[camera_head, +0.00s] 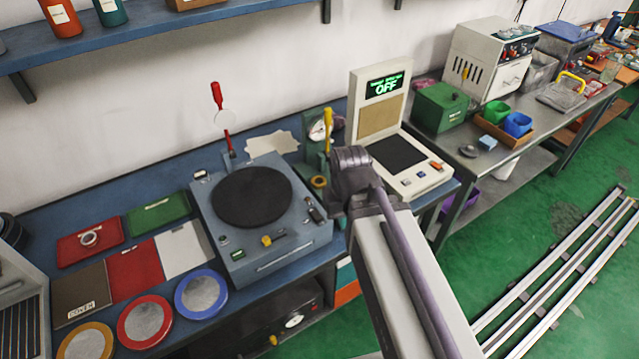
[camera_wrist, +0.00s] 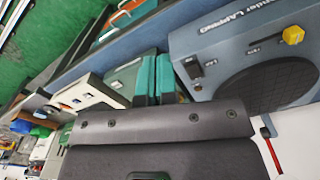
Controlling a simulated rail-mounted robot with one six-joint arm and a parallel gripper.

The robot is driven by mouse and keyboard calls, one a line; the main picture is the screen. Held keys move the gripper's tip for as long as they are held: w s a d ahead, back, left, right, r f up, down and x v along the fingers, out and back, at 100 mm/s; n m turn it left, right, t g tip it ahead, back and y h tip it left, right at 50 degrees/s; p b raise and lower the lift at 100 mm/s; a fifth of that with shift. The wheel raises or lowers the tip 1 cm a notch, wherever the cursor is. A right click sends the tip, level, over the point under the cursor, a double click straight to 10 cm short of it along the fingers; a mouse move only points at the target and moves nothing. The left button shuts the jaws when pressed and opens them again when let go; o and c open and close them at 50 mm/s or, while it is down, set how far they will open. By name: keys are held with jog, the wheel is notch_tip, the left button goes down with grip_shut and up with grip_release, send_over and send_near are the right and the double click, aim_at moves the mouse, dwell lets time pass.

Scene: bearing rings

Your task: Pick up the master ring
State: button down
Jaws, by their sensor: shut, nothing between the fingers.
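A small pale metal ring (camera_head: 89,238) lies flat on a red tray (camera_head: 72,250) at the left of the blue bench in the head view. A brass-coloured ring (camera_head: 319,182) sits at the foot of the green dial gauge stand (camera_head: 318,150). I cannot tell by any label which is the master ring. My gripper shows in the wrist view as two teal fingers (camera_wrist: 154,79) close together, shut and empty. In the head view my arm ends beside the gauge stand, right of the lapping machine, and hides the fingers. No ring shows in the wrist view.
The grey lapping machine (camera_head: 240,255) with its dark round plate stands left of my arm. A beige device (camera_head: 380,100) reading OFF stands to the right. A green flat tray (camera_head: 158,214) and several coloured round discs lie at the left. A shelf (camera_head: 140,28) hangs above.

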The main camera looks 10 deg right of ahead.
jog(key=c, duration=0.7)
grip_release()
jog(key=shift+o, duration=0.2)
jog(key=n+b, duration=0.3)
jog(key=n, duration=0.8)
send_over(317, 184)
notch_tip(317, 184, down, 3)
jog(key=n, duration=0.4)
notch_tip(317, 184, down, 11)
jog(key=b, duration=1)
jog(key=shift+b, duration=0.4)
jog(key=shift+r, duration=0.3)
jog(key=c, duration=0.8)
